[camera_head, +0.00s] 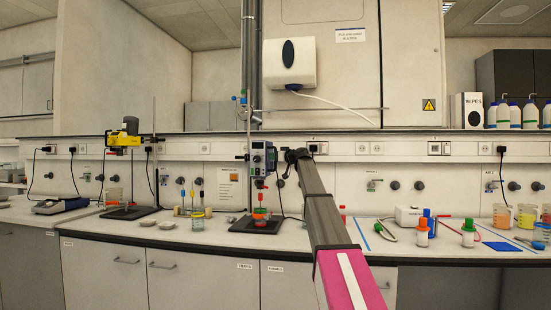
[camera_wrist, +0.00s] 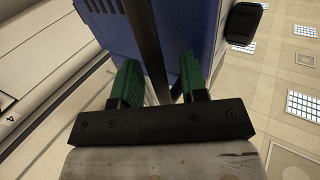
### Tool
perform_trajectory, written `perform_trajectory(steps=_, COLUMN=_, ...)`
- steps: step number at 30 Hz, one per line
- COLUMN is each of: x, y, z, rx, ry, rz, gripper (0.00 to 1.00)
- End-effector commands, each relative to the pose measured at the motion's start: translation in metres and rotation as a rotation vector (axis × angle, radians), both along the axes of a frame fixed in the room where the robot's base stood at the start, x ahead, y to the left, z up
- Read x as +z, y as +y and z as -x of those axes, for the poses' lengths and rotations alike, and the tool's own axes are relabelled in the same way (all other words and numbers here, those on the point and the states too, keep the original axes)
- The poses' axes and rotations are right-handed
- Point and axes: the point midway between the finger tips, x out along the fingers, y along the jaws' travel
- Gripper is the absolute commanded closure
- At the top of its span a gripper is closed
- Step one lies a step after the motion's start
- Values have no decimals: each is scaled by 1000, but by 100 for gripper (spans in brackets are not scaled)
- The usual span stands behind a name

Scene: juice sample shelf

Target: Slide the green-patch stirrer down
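A grey-blue stirrer (camera_head: 263,156) is mounted on an upright stand near the middle of the bench in the head view. A small greenish spot shows on its front, too small to be sure. Its blue housing (camera_wrist: 98,28) fills the upper part of the wrist view. My gripper (camera_wrist: 158,68) has two green fingers standing apart, with a dark rod (camera_wrist: 147,40) running between them and gaps visible. In the head view my gripper (camera_head: 285,160) is at the stirrer's right side; its fingers are too small to make out. A yellow stirrer (camera_head: 122,139) hangs on another stand at left.
Capped bottles (camera_head: 422,232) and a white box (camera_head: 408,215) stand right of my arm. A blue mat (camera_head: 502,246) lies farther right.

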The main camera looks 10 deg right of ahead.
Motion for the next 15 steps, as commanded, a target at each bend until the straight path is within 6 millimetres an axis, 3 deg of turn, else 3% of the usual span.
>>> perform_trajectory(steps=8, x=1, y=-9, z=12, rx=-1, ry=-2, rz=-1, gripper=60)
perform_trajectory(steps=15, x=0, y=-33, z=45, rx=-1, ry=-2, rz=-1, gripper=60)
